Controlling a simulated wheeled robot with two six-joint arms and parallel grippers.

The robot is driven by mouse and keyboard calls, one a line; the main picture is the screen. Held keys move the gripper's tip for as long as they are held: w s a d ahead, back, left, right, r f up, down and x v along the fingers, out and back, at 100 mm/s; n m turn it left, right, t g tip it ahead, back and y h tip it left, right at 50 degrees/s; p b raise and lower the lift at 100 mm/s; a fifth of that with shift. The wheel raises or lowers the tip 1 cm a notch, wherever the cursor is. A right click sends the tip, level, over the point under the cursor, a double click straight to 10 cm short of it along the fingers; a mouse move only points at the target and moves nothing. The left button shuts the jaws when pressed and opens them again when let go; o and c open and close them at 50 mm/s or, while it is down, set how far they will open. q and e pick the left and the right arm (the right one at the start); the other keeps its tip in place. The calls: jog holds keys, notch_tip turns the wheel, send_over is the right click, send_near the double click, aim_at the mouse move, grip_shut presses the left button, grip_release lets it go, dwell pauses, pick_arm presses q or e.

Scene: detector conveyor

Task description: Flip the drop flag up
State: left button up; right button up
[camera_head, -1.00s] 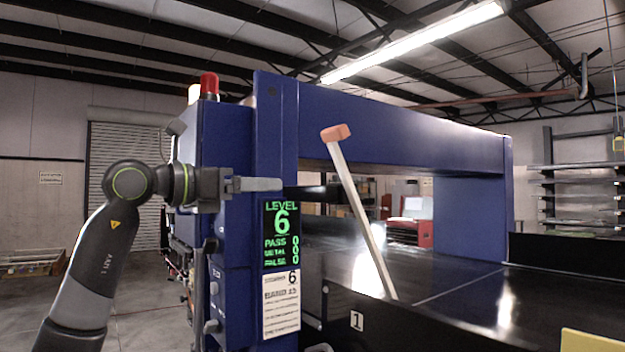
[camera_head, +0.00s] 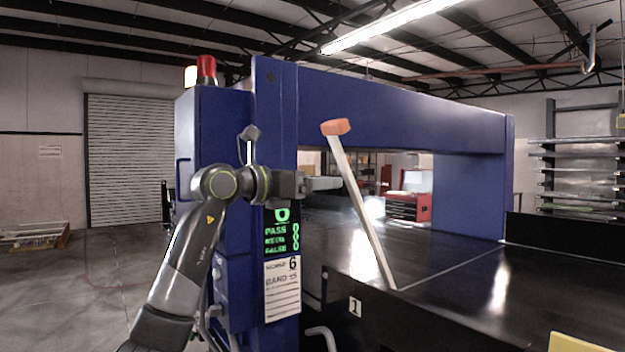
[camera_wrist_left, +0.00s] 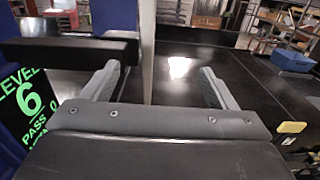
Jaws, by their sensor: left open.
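The drop flag is a thin pale pole (camera_head: 362,213) with an orange block (camera_head: 336,127) on top. It rises from the near side of the conveyor and leans to the left. My left gripper (camera_head: 335,183) is level with the pole's middle, with its fingertips just left of the pole. In the left wrist view the fingers (camera_wrist_left: 160,72) are apart and empty, and the pole (camera_wrist_left: 147,50) shows upright in the gap between them, nearer the left finger. Whether it is within the fingers or beyond them I cannot tell. My right gripper is not in view.
The blue detector frame (camera_head: 400,110) arches over the dark belt (camera_head: 450,270). A green display (camera_head: 281,238) and a paper sheet (camera_head: 282,290) are on its near post, beside my left arm. A dark bar (camera_wrist_left: 70,50) lies left of the fingers.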

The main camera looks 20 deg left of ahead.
pick_arm(q)
grip_shut()
dwell(0.4)
dwell(0.9)
grip_release()
dwell(0.4)
jog(key=b+v, duration=0.8)
jog(key=v, duration=0.9)
jog(key=shift+s, duration=0.2)
jog(key=shift+a, duration=0.1)
jog(key=shift+c, duration=0.4)
